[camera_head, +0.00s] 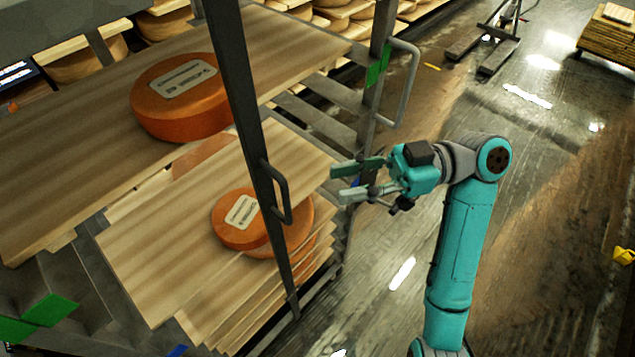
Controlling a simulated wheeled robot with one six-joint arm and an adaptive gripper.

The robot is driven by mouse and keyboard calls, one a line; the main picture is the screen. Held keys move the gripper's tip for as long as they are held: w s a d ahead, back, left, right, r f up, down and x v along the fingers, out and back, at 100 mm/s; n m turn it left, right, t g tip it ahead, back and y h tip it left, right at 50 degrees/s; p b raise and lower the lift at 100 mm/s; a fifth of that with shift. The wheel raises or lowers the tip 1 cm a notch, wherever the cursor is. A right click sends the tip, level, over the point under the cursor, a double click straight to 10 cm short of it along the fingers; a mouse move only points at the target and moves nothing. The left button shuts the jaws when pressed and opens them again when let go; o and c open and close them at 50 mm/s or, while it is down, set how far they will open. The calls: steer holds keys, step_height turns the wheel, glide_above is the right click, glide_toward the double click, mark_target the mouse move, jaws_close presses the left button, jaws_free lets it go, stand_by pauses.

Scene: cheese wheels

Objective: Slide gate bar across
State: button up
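The gate bar (248,115) is a dark grey upright bar that crosses the front of the rack, passing before the shelves and cheeses. A dark loop handle (283,193) sticks out from its right side at about mid height. My gripper (338,182) is to the right of this handle in the picture, apart from it, with its fingers pointing left. The two fingers are spread and nothing shows between them. How far the gripper is from the bar in depth is hard to tell.
Wooden shelf boards (130,258) carry an upper orange cheese wheel (182,112) and a lower one (237,222). A rack post (373,85) has a green tag (377,66) and a grey handle (411,80). The wet floor (555,210) at right is mostly open.

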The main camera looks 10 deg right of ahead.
steer(key=shift+d, duration=1.4)
steer(key=w+a+f+m+t+h, duration=0.1)
steer(key=w+a+f+m+t, duration=0.1)
steer(key=f+m+t, duration=0.35)
steer(key=w+a+f+m+t+h, duration=0.1)
steer(key=a+f+m+t+h, duration=0.2)
steer(key=f+m, duration=0.4)
steer(key=s+d+f+m+t+h, duration=0.1)
steer(key=s+f+m+t+h, duration=0.2)
steer(key=f, duration=0.4)
steer(key=s+d+f+m+t+h, duration=0.25)
steer(key=f+m+h, duration=0.2)
steer(key=f, duration=0.35)
steer(key=s+d+f+m+h, duration=0.1)
steer(key=s+d+f+h, duration=0.15)
steer(key=s, duration=0.35)
steer(key=s+d+f+h, duration=0.1)
steer(key=s+h, duration=0.2)
steer(key=s, duration=0.4)
steer(key=s+d+r+n+h, duration=0.1)
steer(key=s+r+n, duration=0.2)
steer(key=s+r, duration=0.5)
steer(key=s, duration=0.4)
steer(key=shift+d+r+t, duration=0.15)
steer(key=shift+t, duration=0.25)
